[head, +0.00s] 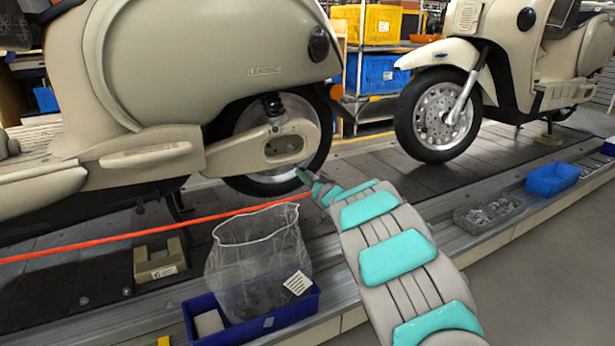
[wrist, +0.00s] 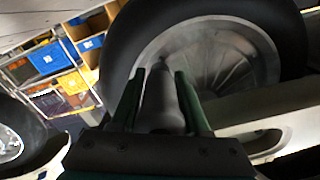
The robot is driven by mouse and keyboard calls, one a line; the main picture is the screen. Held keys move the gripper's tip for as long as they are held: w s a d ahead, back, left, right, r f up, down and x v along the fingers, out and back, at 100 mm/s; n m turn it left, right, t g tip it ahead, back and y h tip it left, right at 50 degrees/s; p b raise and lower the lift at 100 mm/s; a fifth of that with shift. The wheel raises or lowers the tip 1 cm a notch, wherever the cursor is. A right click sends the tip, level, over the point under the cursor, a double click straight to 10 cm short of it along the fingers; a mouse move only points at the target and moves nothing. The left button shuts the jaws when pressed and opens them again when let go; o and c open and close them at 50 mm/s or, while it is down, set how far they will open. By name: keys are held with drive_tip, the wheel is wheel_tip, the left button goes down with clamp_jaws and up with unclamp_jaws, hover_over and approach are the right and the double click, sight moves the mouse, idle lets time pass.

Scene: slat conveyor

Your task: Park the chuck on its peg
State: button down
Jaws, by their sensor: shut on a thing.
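My gripper (head: 304,176) is at the lower part of the near scooter's rear wheel (head: 268,150). In the wrist view my gripper (wrist: 161,82) is shut on a dark grey cylindrical piece, which I take to be the chuck (wrist: 160,102), with the wheel close behind it. In the head view the chuck is too small and hidden to make out. A taut orange-red hose (head: 150,232) runs from the left edge to my gripper. I cannot make out a peg for certain in either view.
A beige notched block (head: 160,262) stands on the slats. A blue bin (head: 262,328) with a clear bag (head: 258,255) sits on the front ledge. Another scooter (head: 495,75) stands at right, near a grey tray (head: 490,215) and blue bin (head: 552,180). Slats between the scooters are clear.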

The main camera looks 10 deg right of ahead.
drive_tip(key=shift+s+d+r, duration=0.15)
drive_tip(key=shift+s, duration=0.3)
drive_tip(key=shift+p+v, duration=0.3)
drive_tip(key=shift+v, duration=0.85)
